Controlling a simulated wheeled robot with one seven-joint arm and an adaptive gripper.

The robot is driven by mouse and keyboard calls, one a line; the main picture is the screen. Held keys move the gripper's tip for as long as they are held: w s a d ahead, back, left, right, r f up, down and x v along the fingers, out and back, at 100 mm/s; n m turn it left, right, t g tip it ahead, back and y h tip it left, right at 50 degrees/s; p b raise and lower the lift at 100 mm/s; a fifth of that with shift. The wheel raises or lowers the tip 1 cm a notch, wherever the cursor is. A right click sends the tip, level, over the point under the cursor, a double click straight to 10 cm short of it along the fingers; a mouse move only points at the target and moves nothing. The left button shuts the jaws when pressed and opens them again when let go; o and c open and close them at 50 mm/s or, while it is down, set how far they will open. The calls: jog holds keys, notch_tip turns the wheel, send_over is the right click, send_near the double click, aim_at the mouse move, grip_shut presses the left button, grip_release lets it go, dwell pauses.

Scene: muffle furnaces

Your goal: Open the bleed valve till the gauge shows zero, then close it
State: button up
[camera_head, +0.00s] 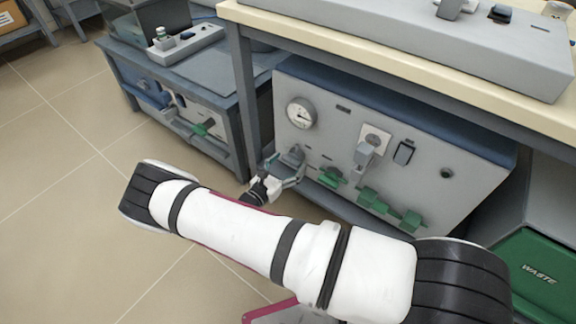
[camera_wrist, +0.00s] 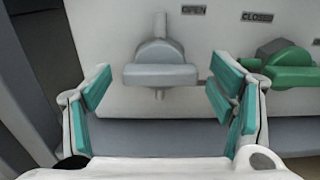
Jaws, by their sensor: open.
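The round white gauge (camera_head: 301,113) is on the upper left of the grey panel; its reading is too small to tell. The grey valve handle (camera_head: 293,156) is below the gauge. In the wrist view the grey handle (camera_wrist: 160,68) lies crosswise on a round hub, under an OPEN label (camera_wrist: 193,9) that is a little to its right. A CLOSED label (camera_wrist: 257,17), partly blurred, is further right. My gripper (camera_head: 290,177) is open in front of the grey handle. In the wrist view its teal-padded fingers (camera_wrist: 160,88) stand either side of the handle, apart from it.
Green valve handles (camera_head: 330,177) sit right of the grey one, and one (camera_wrist: 285,62) is close to my right finger. A grey lever (camera_head: 364,153) is higher on the panel. The bench top (camera_head: 400,62) overhangs the panel. A green WASTE bin (camera_head: 535,275) is at lower right.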

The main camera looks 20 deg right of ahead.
jog(key=c, duration=1.1)
jog(key=shift+c, duration=0.2)
jog(key=shift+m, duration=0.3)
jog(key=m+p, duration=0.1)
jog(key=m, duration=0.2)
jog(key=shift+m+p, duration=0.3)
jog(key=shift+p, duration=0.05)
jog(key=m+p, duration=0.1)
jog(key=m, duration=0.3)
jog(key=shift+m+p, duration=0.3)
jog(key=shift+p, duration=0.05)
jog(key=m+p, duration=0.2)
jog(key=m, duration=0.3)
jog(key=shift+s+f+m+p, duration=0.1)
jog(key=shift+m+p, duration=0.55)
jog(key=shift+m, duration=1.35)
